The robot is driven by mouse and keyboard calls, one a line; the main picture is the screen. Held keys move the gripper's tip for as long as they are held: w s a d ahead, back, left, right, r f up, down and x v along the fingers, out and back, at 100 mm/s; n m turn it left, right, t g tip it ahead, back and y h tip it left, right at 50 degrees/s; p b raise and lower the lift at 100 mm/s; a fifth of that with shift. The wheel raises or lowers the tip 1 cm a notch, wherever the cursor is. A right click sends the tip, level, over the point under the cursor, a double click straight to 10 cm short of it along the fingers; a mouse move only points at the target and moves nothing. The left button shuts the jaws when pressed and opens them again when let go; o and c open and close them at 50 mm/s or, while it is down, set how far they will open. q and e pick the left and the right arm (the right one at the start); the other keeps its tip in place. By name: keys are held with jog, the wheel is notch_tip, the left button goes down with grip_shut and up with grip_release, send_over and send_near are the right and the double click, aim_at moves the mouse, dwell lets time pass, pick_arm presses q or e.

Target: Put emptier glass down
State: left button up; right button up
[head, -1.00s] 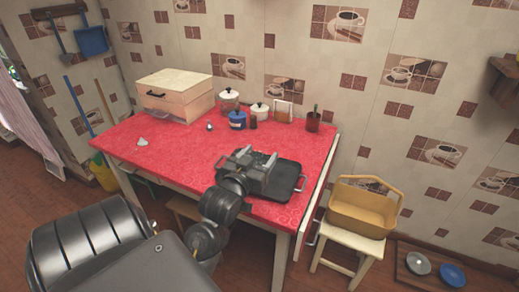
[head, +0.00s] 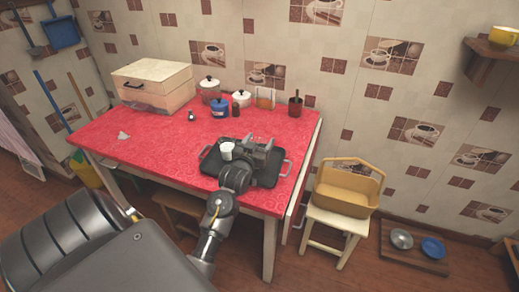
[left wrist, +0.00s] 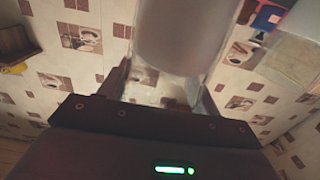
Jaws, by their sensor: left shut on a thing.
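My left gripper (head: 262,146) is over the middle and right part of a black tray (head: 210,163) on the red table. In the left wrist view the gripper (left wrist: 162,88) is shut on a see-through glass (left wrist: 180,38) with pale whitish content; part of its wall looks clear. My gripper mostly hides this glass in the head view, so I cannot tell whether it touches the tray. A small white-looking glass (head: 226,151) is at the tray's left part, just left of the gripper. My right gripper is not in view.
The red table (head: 150,150) is mostly clear at left. A wooden box (head: 153,85), a blue pot (head: 220,107), white-lidded jars (head: 210,90) and a plant pot (head: 296,105) stand along the back. A stool with a yellow basket (head: 345,190) is at right.

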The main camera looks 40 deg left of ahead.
pick_arm(q)
jog(key=shift+w+a+f, duration=0.1)
jog(key=shift+w+f, duration=0.15)
jog(key=shift+f, duration=1.5)
jog(key=shift+f, duration=0.1)
jog(key=o, duration=1.6)
jog(key=shift+f, duration=0.1)
jog(key=shift+s+r, duration=0.1)
jog(key=shift+r, duration=0.1)
jog(key=v, duration=1.2)
jog(key=shift+b, duration=0.35)
